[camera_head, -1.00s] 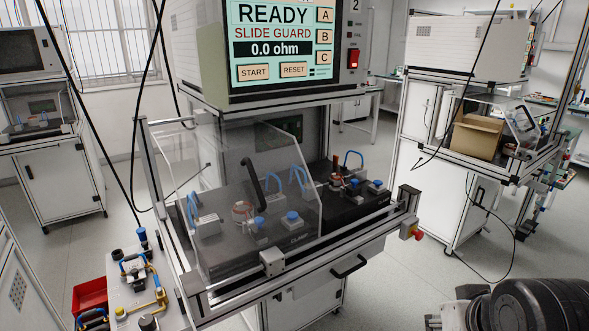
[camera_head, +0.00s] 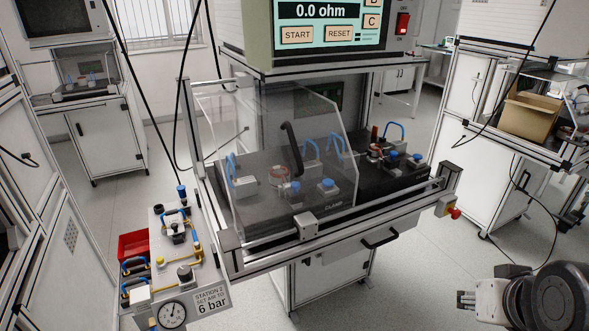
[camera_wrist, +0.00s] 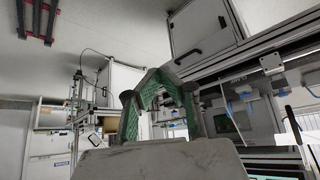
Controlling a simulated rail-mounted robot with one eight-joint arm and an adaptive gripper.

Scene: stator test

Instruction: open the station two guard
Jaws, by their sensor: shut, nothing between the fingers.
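The station two guard (camera_head: 262,138) is a clear box-like cover with a slanted front edge, standing on the front rail in the head view. A black bar handle (camera_head: 291,149) is on it. The guard stands over the left part of the dark test bed, around a copper-coloured part (camera_head: 279,175) and blue-topped clamps. The right part of the bed, with another copper part (camera_head: 376,151), lies outside it. My gripper (camera_wrist: 158,82) shows green-padded fingers in the wrist view, shut and empty. It is apart from the guard. In the head view my arm is at the lower right.
The tester screen (camera_head: 328,22) above shows 0.0 ohm, START and RESET. A red emergency button (camera_head: 454,213) is on the rail's right end. An air panel (camera_head: 181,260) with gauge and a red bin (camera_head: 134,245) stand at left. Black cables hang at left. Floor in front right is clear.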

